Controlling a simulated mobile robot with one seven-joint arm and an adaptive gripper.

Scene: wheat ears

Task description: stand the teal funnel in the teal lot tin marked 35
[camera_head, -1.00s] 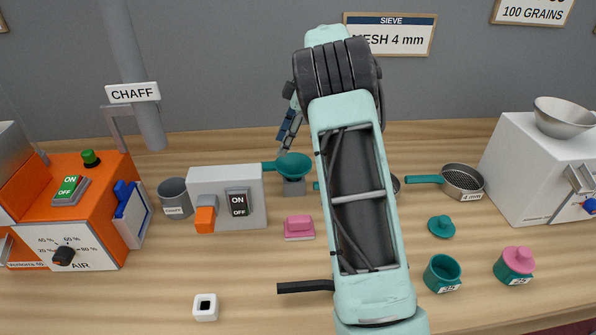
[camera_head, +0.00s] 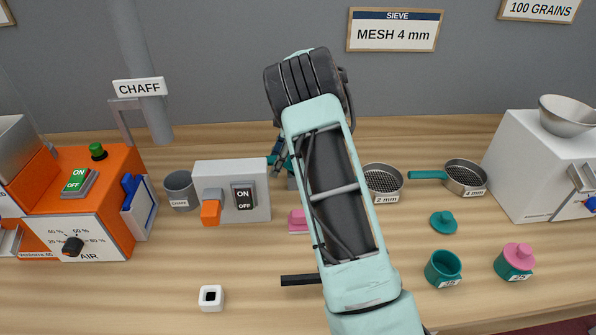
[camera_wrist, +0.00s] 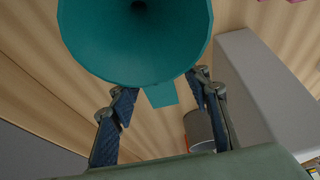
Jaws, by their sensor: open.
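The teal funnel shows in the wrist view (camera_wrist: 135,40), its wide mouth towards the camera and its short handle (camera_wrist: 160,94) pointing at my gripper. My gripper (camera_wrist: 162,90) is open, with one finger on each side of the handle; whether they touch it I cannot tell. In the head view my arm hides most of the funnel, and my gripper (camera_head: 281,155) is partly hidden at the handle. An open, empty-looking teal tin (camera_head: 443,268) stands at the front right; its small label looks like 35.
Two sieves (camera_head: 383,183) (camera_head: 464,177) stand behind. A grey switch box (camera_head: 231,190) and chaff cup (camera_head: 180,190) are left of my gripper.

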